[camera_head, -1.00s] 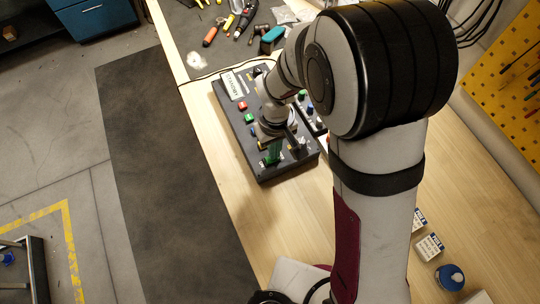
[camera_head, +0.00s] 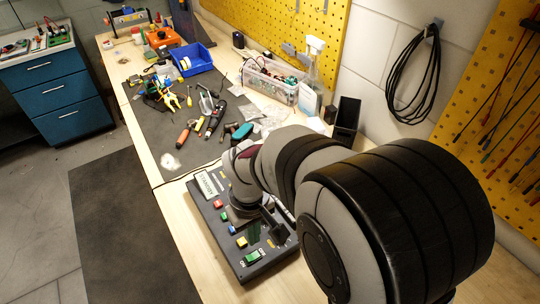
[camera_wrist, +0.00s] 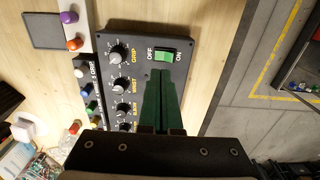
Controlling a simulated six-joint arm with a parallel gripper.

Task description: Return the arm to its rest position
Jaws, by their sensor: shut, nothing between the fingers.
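My gripper (camera_wrist: 160,78) is shut with nothing between its dark green fingers. In the wrist view the fingertips lie just below the green OFF/ON rocker switch (camera_wrist: 165,56) in the picture, over the dark control panel (camera_wrist: 125,34); whether they touch it I cannot tell. In the head view my gripper (camera_head: 253,231) is over the front part of the panel (camera_head: 224,256), partly hidden by my own arm. The arm reaches out over the bench. The panel has a STANDBY label (camera_head: 208,184) at its far end.
Hand tools, a blue bin (camera_head: 190,61) and a clear box (camera_head: 270,83) stand farther back on the bench. A spray bottle (camera_head: 311,68) stands by the yellow pegboard (camera_head: 290,22). In the wrist view, a strip with coloured knobs (camera_wrist: 76,25) lies beside the panel. Bare wood (camera_head: 184,216) borders the panel.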

